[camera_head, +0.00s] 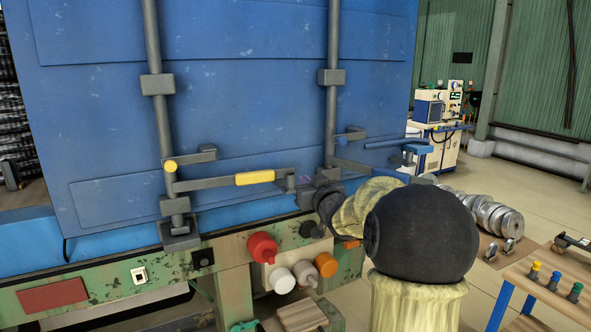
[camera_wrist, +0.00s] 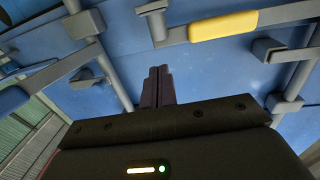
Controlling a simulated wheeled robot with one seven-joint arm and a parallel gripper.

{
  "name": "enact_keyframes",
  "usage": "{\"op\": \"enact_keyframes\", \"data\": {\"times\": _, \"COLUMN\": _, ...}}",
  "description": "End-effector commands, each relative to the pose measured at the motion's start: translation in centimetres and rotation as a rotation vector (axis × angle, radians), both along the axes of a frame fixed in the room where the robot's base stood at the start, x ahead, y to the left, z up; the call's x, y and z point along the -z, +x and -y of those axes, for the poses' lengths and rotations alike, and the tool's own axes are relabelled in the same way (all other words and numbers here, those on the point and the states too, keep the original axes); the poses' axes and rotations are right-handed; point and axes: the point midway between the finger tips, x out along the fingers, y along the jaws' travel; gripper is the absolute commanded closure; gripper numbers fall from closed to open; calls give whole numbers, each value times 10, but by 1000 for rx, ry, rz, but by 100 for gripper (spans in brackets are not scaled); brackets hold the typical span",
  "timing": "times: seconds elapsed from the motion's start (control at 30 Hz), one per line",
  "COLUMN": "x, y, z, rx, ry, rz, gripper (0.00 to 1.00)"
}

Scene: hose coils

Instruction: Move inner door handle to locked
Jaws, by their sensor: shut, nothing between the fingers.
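The yellow-gripped handle (camera_head: 254,178) runs roughly level to the right from the left lock bar of the blue door. It also shows at the top of the wrist view (camera_wrist: 223,26). A blue-gripped handle (camera_wrist: 12,99) shows at the left of the wrist view, by the other lock bar (camera_head: 334,100). I cannot tell which is the inner handle. My gripper (camera_wrist: 158,72) is shut and empty, with dark fingers pointing toward the door. In the head view it (camera_head: 305,184) is near the yellow handle's right end; contact is unclear.
Red, white and orange knobs (camera_head: 302,272) sit on the panel below the door. Brackets (camera_head: 331,77) stick out from the lock bars. A table with small colored items (camera_head: 555,282) stands at the right. Metal coils (camera_head: 490,215) lie behind my arm.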

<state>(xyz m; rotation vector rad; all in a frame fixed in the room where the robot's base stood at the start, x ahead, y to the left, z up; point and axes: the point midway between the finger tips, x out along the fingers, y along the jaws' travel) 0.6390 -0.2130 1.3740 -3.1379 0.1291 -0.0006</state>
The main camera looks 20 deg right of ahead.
Motion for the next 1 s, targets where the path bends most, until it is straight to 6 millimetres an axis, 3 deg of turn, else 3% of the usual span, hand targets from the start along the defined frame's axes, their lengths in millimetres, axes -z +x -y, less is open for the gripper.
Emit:
{"op": "enact_keyframes", "data": {"times": 0.3, "x": -3, "y": 51, "z": 4, "rx": -1, "ry": 1, "rz": -1, "gripper": 100}}
{"op": "enact_keyframes", "data": {"times": 0.5, "x": -2, "y": 75, "z": 6, "rx": 0, "ry": 0, "rz": -1, "gripper": 100}}
{"op": "enact_keyframes", "data": {"times": 1.0, "x": 0, "y": 83, "z": 8, "rx": 2, "ry": -1, "rz": -1, "gripper": 100}}
